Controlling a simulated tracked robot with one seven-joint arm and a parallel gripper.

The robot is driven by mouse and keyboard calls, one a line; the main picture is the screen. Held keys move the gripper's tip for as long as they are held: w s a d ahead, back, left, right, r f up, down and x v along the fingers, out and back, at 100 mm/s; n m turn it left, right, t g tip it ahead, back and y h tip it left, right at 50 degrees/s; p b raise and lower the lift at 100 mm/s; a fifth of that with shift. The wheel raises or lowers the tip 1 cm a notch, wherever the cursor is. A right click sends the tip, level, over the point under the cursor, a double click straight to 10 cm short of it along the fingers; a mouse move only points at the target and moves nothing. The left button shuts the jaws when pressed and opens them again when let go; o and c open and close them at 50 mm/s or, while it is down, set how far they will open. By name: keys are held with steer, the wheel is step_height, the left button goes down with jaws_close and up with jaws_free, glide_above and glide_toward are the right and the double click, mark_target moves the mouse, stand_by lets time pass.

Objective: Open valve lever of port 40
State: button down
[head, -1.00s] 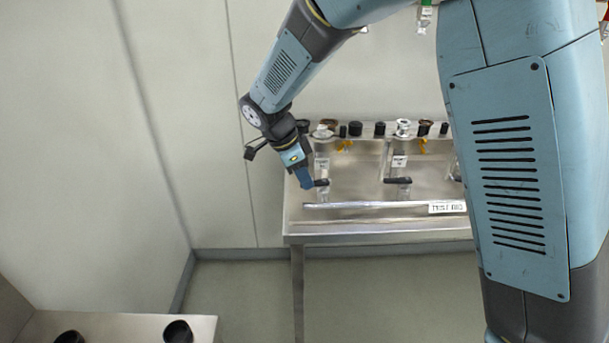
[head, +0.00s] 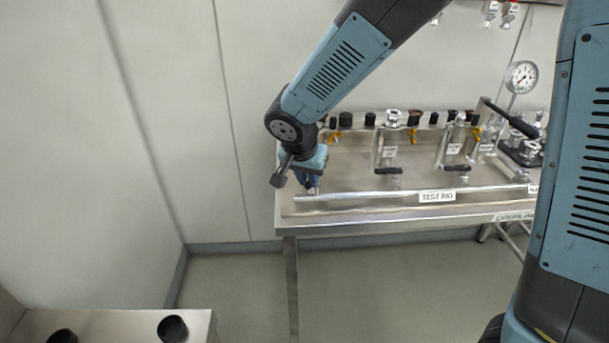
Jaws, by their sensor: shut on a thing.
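My gripper (head: 313,187) is at the left end of the test rig, pointing down at the leftmost valve position. It is shut on what appears to be the leftmost black valve lever, which the gripper and wrist hide. A second black lever (head: 388,171) and a third black lever (head: 457,168) lie crosswise on their valves to the right, apart from the gripper. The small white port tags, such as the tag (head: 389,152) above the second lever, are too small to read, so I cannot confirm which port is 40.
The steel bench (head: 350,222) carries a TEST RIG label (head: 437,197). Black caps (head: 345,119) and other fittings line its back. A pressure gauge (head: 521,77) and a long black handle (head: 511,118) stand at the right. A steel surface with black cups (head: 172,328) is at the lower left.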

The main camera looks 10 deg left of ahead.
steer(key=shift+w+d+r+n+y, duration=0.1)
steer(key=shift+d+n+y, duration=0.4)
steer(key=shift+n, duration=0.65)
steer(key=shift+d+n+y, duration=0.4)
steer(key=shift+d+n, duration=0.2)
steer(key=shift+n, duration=0.55)
steer(key=c, duration=1)
jaws_free()
steer(key=shift+c, duration=0.2)
steer(key=v, duration=1.3)
steer(key=shift+r, duration=0.3)
steer(key=shift+d, duration=0.15)
